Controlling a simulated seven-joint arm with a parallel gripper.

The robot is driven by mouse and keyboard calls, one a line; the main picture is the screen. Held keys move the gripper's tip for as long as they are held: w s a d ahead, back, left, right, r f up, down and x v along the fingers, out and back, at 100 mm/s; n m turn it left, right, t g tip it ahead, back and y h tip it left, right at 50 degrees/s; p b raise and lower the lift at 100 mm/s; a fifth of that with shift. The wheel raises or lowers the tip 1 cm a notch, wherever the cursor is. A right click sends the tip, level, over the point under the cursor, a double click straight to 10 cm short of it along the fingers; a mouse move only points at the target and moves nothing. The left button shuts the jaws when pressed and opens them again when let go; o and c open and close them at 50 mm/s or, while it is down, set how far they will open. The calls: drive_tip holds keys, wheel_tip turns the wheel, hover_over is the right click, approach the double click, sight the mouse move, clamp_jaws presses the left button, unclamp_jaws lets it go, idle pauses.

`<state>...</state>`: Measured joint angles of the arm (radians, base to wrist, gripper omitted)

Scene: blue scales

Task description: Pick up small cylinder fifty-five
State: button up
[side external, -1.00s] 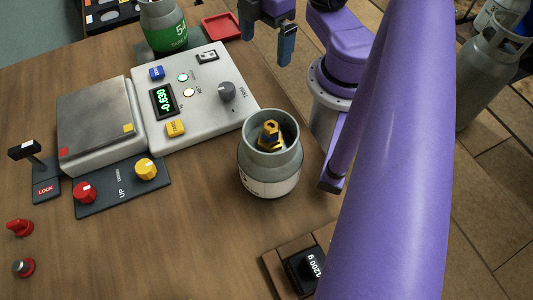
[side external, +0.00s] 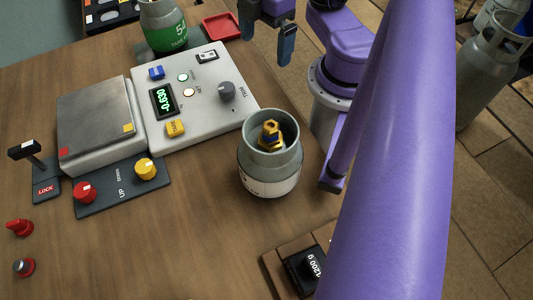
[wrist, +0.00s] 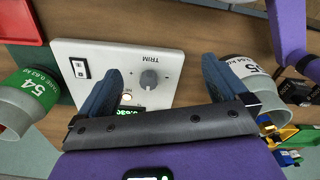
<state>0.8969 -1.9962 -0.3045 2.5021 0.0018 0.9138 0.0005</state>
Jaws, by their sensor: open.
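Small cylinder fifty-five is the short grey cylinder (side external: 270,170) with a white label band and a brass valve inside its collar; it stands upright on the table in the side view. In the wrist view its white label with "55" (wrist: 238,68) shows at the right, partly hidden behind a finger. My gripper (side external: 268,38) is open and empty, above and behind the cylinder in the side view. In the wrist view my gripper (wrist: 163,68) has its blue fingers wide apart over the control panel, with nothing between them.
A green-labelled cylinder 54 (side external: 166,30) stands behind the scale's control panel (side external: 215,115). The metal weighing plate (side external: 98,118) is empty. A red tray (side external: 222,27) lies at the back. A black 1200 g block (side external: 302,270) lies at the front.

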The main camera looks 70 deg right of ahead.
idle(0.4)
drive_tip(key=m+g+y, duration=0.9)
drive_tip(key=m+g, duration=0.1)
drive_tip(key=m, duration=1.2)
approach(267, 123)
drive_tip(key=shift+d+f+x, duration=0.1)
drive_tip(key=shift+f+x, duration=0.15)
drive_tip(key=shift+x, duration=1.65)
drive_tip(key=shift+d+f+x, duration=0.15)
drive_tip(key=shift+f+x, duration=0.15)
drive_tip(key=shift+x, duration=1.6)
drive_tip(key=shift+d+f+x, duration=0.1)
drive_tip(key=shift+f+x, duration=0.15)
drive_tip(key=shift+x, duration=1.65)
drive_tip(key=shift+w+r, duration=0.1)
drive_tip(key=c, duration=1.7)
drive_tip(key=shift+r, duration=0.1)
